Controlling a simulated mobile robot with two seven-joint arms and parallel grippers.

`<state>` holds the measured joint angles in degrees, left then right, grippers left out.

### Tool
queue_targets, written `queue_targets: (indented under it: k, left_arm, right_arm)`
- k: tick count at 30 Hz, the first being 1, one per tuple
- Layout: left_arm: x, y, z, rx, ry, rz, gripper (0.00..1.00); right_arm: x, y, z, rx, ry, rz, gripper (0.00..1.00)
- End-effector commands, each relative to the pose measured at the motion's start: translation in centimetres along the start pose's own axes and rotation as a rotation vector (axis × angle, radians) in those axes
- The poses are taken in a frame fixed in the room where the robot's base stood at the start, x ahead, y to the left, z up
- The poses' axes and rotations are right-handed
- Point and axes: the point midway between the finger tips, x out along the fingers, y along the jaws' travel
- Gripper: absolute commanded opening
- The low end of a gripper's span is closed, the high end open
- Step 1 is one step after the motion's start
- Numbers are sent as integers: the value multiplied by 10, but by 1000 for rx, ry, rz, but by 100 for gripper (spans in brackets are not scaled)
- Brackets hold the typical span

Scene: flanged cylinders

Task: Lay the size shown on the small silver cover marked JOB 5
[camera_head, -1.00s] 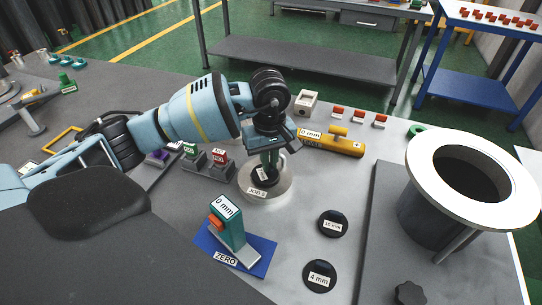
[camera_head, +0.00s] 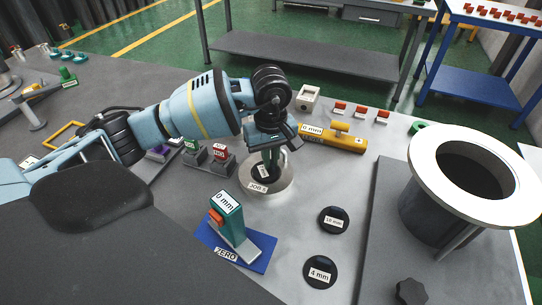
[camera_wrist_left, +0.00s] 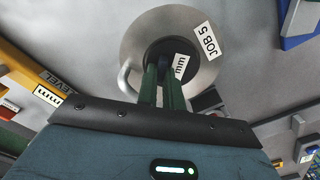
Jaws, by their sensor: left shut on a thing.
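The small silver cover marked JOB 5 (camera_head: 284,186) lies flat on the grey table; it also shows in the left wrist view (camera_wrist_left: 213,66). My left gripper (camera_head: 268,163) points down over its middle and is shut on a black disc with a white label (camera_head: 264,172). The disc is at the cover's centre, at or just above its surface; I cannot tell if it touches. In the left wrist view only "mm" of its label (camera_wrist_left: 181,66) reads. Two more black discs, marked 10 mm (camera_head: 333,220) and 4 mm (camera_head: 320,272), lie on the table. My right gripper is not in view.
A teal gauge reading 0 mm (camera_head: 228,217) stands on a blue ZERO mat (camera_head: 262,259). A yellow level (camera_head: 345,143) lies behind the cover. Green and red blocks (camera_head: 219,153) stand left. A large flanged cylinder (camera_head: 422,203) stands right.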

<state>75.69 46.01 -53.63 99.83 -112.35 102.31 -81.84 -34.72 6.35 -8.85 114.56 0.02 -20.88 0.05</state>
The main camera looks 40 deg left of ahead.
Motion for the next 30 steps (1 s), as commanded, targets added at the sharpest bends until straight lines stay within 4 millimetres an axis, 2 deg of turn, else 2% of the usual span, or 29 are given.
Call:
queue_targets:
  k: [12, 23, 24, 30]
  left_arm:
    - [7, 0, 0, 0, 0, 0, 0]
    - [8, 0, 0, 0, 0, -1, 0]
    - [8, 0, 0, 0, 0, -1, 9]
    - [8, 0, 0, 0, 0, -1, 34]
  right_arm:
    - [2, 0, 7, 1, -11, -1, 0]
    - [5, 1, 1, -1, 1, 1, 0]
    - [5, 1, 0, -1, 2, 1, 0]
    - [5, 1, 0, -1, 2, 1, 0]
